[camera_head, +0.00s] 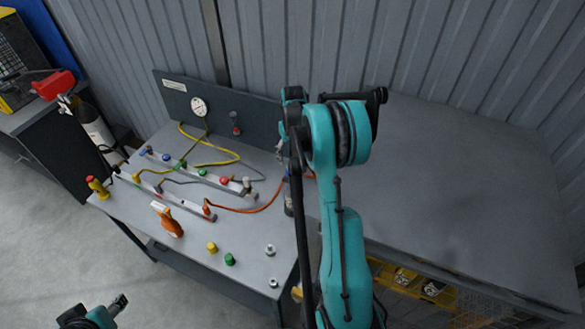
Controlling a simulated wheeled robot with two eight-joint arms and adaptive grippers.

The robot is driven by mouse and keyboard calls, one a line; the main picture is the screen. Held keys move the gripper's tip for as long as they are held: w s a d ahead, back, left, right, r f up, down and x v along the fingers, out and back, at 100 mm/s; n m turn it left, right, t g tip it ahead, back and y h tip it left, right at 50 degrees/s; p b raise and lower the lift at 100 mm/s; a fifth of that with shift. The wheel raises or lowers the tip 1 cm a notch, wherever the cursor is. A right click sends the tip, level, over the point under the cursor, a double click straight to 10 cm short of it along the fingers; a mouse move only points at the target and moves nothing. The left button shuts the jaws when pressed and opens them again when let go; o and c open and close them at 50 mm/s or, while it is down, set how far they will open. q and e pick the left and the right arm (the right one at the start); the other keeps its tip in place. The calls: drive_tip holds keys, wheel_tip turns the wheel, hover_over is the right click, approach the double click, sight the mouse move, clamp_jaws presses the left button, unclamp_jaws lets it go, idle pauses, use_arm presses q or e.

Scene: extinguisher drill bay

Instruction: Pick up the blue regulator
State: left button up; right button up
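I cannot tell for sure which thing is the blue regulator. A small blue knob (166,157) sits on the rear manifold bar (215,178), and a blue-grey fitting (146,150) is at that bar's left end. A dark, partly blue upright piece (288,197) stands at the bench's right side, mostly hidden behind my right arm. My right gripper (284,150) is above that piece, seen edge-on and partly covered by the arm; its opening is unclear. My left gripper (119,302) is low at the bottom left, off the bench, with its fingers too small to read.
The bench (185,255) holds hoses, an orange-handled tool (167,219), a yellow cap (212,247), a green cap (230,259) and metal nuts (270,249). A gauge (198,107) is on the back panel. A fire extinguisher (90,120) stands left. The right table (460,190) is bare.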

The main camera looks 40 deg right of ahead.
sight(293, 167)
wheel_tip(293, 167, down, 7)
drive_tip(key=shift+w+a+r+p, duration=0.1)
drive_tip(key=shift+p, duration=0.35)
drive_tip(key=shift+c, duration=0.3)
drive_tip(key=c, duration=1.2)
